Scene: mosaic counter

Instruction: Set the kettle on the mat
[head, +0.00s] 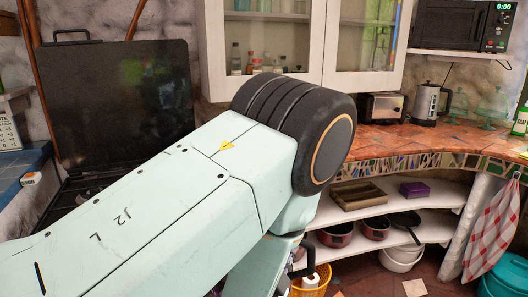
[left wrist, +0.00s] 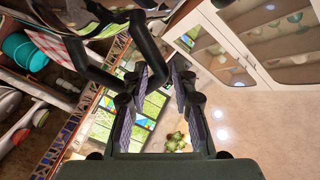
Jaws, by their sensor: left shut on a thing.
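My left gripper shows in the left wrist view (left wrist: 163,82), its two fingers close around a black curved handle. The handle belongs to a dark, glossy kettle (left wrist: 100,15), cut off by the top edge of that view. The contact between the fingers and the handle is partly hidden. In the head view my left arm crosses the middle and covers much of the scene; my left gripper is not clear there. I cannot make out a mat in either view. My right gripper is in neither view.
A steel electric kettle (head: 428,103) stands on the mosaic counter (head: 400,138) beside a toaster (head: 381,107). Green glass stands (head: 490,106) are to its right. Shelves below hold red pots (head: 335,235) and a wooden tray (head: 358,195). A glazed cabinet (head: 300,45) hangs above.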

